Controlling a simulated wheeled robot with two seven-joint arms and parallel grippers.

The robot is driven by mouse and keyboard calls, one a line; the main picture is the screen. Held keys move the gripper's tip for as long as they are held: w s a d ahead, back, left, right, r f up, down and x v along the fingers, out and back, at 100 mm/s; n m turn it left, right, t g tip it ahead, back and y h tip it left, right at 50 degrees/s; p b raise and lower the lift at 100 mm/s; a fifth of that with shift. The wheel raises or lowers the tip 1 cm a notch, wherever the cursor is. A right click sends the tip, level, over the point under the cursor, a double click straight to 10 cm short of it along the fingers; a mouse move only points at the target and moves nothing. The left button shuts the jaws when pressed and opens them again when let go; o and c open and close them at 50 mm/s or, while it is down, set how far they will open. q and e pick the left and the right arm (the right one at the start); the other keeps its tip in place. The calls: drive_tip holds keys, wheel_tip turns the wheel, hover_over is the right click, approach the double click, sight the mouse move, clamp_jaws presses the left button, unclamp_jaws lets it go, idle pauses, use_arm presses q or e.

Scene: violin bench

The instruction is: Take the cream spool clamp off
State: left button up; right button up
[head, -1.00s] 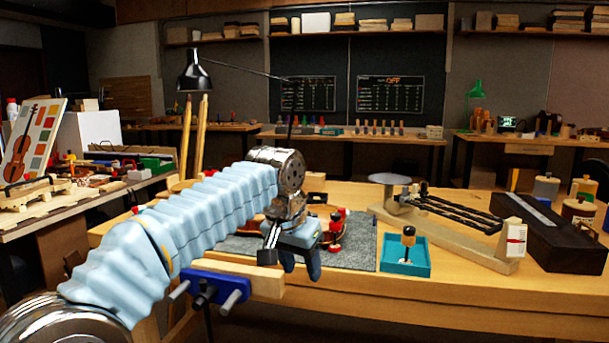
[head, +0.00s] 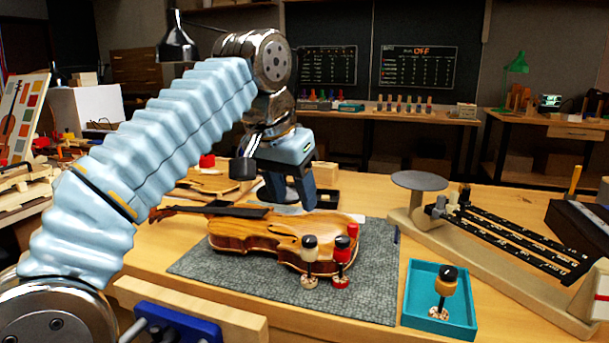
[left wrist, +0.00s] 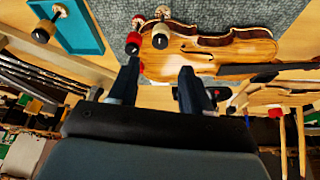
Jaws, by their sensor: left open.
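The violin body (head: 270,235) lies on a grey mat (head: 215,268); it also shows in the left wrist view (left wrist: 225,50). The cream spool clamp (head: 310,254), with a black top, stands upright at the violin's near right edge. It also shows in the left wrist view (left wrist: 160,38). A red spool clamp (head: 343,254) stands close to its right, and another red one (head: 352,231) is behind. My left gripper (head: 290,200) is open and empty above the violin, behind and above the cream clamp, apart from it. My right gripper is out of view.
A teal tray (head: 412,300) holding a tan spool clamp (head: 443,290) stands right of the mat. A long wooden fixture (head: 490,270) with black rails lies farther right. A blue vise (head: 175,325) is at the near left edge. The mat's front right is clear.

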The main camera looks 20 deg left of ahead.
sight(308, 239)
use_arm(q)
drive_tip(key=b+x, duration=0.1)
drive_tip(key=x, duration=0.5)
drive_tip(key=b+x, duration=0.2)
drive_tip(key=x, duration=0.4)
drive_tip(key=shift+w+f, duration=0.1)
drive_tip(key=shift+w, duration=0.2)
drive_tip(key=shift+w+d+f+b, duration=0.1)
drive_tip(key=shift+w+f+b, duration=0.2)
drive_tip(key=shift+f, duration=0.4)
drive_tip(key=shift+c, duration=0.2)
drive_tip(key=c, duration=0.8)
